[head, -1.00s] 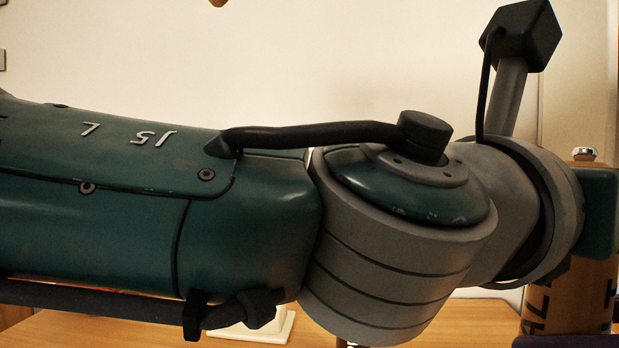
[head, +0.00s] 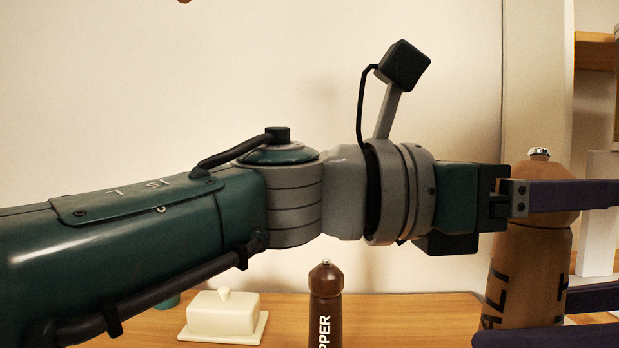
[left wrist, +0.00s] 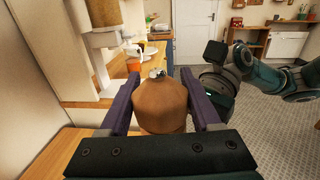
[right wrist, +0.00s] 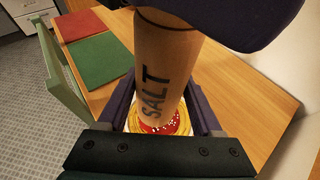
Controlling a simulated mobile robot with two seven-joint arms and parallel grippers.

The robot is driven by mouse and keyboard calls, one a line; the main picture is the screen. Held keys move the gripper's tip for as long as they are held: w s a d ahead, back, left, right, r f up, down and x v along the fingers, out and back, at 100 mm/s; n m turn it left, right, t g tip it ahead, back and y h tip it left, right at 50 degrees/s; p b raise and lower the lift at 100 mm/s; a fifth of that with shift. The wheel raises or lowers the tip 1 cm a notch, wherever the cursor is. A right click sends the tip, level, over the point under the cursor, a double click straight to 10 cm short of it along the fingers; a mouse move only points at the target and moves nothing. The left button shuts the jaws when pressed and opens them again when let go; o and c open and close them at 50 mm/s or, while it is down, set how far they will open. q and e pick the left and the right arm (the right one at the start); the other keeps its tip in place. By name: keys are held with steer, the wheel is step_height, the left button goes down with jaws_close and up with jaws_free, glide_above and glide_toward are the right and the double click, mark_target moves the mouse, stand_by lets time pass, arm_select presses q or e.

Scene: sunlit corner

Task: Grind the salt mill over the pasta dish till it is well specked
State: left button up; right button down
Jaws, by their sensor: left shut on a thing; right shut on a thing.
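The tan salt mill (head: 528,265) with a silver knob stands near upright at the right of the head view. My left gripper (head: 570,195) is shut on its head, which also shows between the fingers in the left wrist view (left wrist: 160,108). My right gripper (head: 550,318) is shut on the body lower down. In the right wrist view the mill body (right wrist: 163,75) reads SALT between the fingers. Below it is the pasta dish (right wrist: 181,126), with yellow pasta, red sauce and several white specks. The mill hides part of the dish.
A brown pepper mill (head: 326,305) and a cream butter dish (head: 222,316) stand on the wooden table (head: 400,312). Red (right wrist: 84,24) and green (right wrist: 100,59) mats lie on the table in the right wrist view. A shelf stands at the far right of the head view.

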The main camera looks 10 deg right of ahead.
arm_select(q)
steer(key=shift+w+a, duration=0.1)
steer(key=shift+w, duration=0.05)
steer(key=o, duration=1.4)
steer(key=a, duration=0.4)
steer(key=w+a, duration=0.1)
steer(key=a, duration=0.7)
steer(key=shift+w, duration=0.25)
steer(key=shift+d, duration=0.1)
